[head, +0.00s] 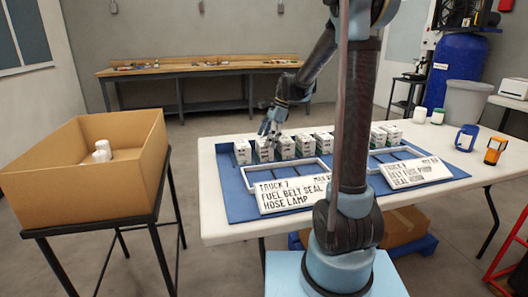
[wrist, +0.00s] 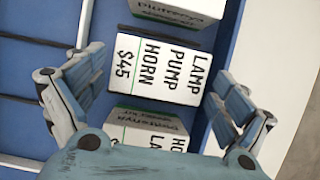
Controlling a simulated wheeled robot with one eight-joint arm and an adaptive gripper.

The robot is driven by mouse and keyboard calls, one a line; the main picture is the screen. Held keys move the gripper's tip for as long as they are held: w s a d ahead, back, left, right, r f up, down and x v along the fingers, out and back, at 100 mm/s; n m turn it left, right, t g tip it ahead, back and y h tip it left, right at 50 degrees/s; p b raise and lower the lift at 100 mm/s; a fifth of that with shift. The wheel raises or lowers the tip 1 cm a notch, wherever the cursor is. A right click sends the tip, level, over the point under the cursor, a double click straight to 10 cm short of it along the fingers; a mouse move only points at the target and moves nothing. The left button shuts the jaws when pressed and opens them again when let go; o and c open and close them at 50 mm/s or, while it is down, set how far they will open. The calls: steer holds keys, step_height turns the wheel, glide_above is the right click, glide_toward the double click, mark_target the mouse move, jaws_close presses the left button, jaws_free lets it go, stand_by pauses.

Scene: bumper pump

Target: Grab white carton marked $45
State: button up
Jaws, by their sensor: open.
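A white carton printed LAMP PUMP HORN $45 (wrist: 158,68) shows its top face in the middle of the wrist view. My gripper (wrist: 160,72) is open, with one finger to either side of this carton, apart from it. In the head view my gripper (head: 271,130) is over the left part of a row of white and green cartons. It partly covers the cartons there, and prices cannot be read in that view. Two other cartons stand in line with the $45 one: one above (wrist: 180,10) and one below (wrist: 148,128) in the wrist view.
The row stands on a blue mat (head: 232,205) on a white table (head: 215,225). White-framed signs, one reading TRUCK 7 FUEL BELT SEAL HOSE LAMP (head: 290,193), lie in front. An open cardboard box (head: 60,195) with small white items stands left.

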mark_target(258, 157)
steer(key=shift+x, duration=2.95)
steer(key=shift+a+r, duration=0.1)
steer(key=shift+a, duration=0.05)
steer(key=c, duration=1)
